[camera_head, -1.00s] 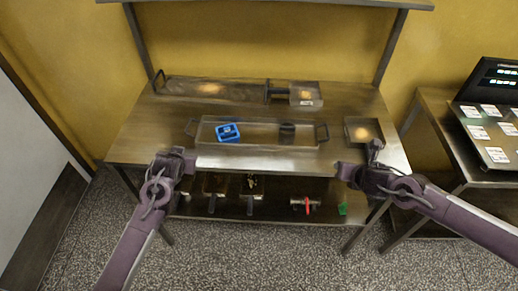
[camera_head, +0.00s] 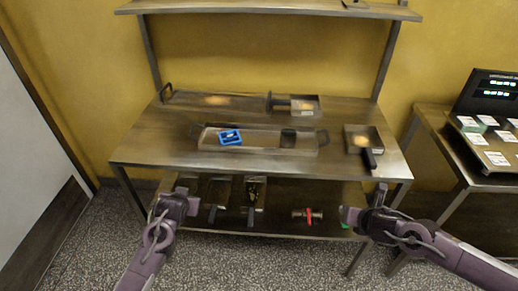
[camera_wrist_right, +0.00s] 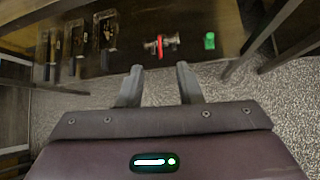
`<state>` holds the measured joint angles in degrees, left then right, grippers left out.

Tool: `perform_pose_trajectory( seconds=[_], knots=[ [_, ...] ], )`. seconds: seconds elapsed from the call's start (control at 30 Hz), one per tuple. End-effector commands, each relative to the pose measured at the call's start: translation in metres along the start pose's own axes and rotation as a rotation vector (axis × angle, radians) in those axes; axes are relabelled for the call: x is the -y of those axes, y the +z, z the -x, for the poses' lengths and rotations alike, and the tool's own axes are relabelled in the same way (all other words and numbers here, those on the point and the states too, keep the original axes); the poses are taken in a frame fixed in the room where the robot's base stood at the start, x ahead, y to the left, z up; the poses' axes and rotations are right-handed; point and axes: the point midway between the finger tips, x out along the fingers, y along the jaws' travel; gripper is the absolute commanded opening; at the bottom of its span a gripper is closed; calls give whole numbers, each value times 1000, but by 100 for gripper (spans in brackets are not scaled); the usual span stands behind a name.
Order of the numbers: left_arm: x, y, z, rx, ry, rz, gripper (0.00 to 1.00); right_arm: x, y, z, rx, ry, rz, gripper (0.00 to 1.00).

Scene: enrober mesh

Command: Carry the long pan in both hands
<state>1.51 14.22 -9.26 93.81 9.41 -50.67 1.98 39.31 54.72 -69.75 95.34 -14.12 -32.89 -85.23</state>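A long shallow metal pan (camera_head: 262,150) with a dark handle at each end lies on the front middle of the steel table. My right gripper (camera_head: 363,206) is also in front of the table edge, right of the pan. In the right wrist view my right gripper (camera_wrist_right: 160,72) has its fingers apart with nothing between them.
Another long tray (camera_head: 200,100) and a small pan (camera_head: 306,105) lie at the back of the table (camera_head: 150,150). A square pan (camera_head: 363,139) with a dark handle sits at the right. The lower shelf (camera_head: 280,224) holds several tools. A console (camera_head: 490,103) stands at right.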

Motion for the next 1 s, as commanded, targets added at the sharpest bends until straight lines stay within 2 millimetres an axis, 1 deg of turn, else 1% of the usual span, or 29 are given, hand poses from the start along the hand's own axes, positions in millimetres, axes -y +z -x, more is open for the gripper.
perform_pose_trajectory(
  seconds=[0.17, 0.4, 0.5, 0.6, 0.77, 1.0],
  knots=[
    [0, -1, 1, 0, 0, 0, 32, 1, 2, 29, 2, -1, 1, 32],
    [0, -1, 1, 0, 0, 0, 32, 1, 5, 82, 2, -1, 2, 32],
    [0, -1, 1, 0, 0, 0, 32, 0, 5, 100, 1, -2, 2, 32],
    [0, 0, 1, 0, 0, 0, 32, 0, 5, 113, 1, -3, 1, 32],
    [0, 0, 1, 0, 0, 0, 32, -1, 6, 123, 2, -1, 1, 32],
    [0, 0, 1, 0, 0, 0, 32, -1, 6, 124, 2, -1, 0, 32]
  ],
)
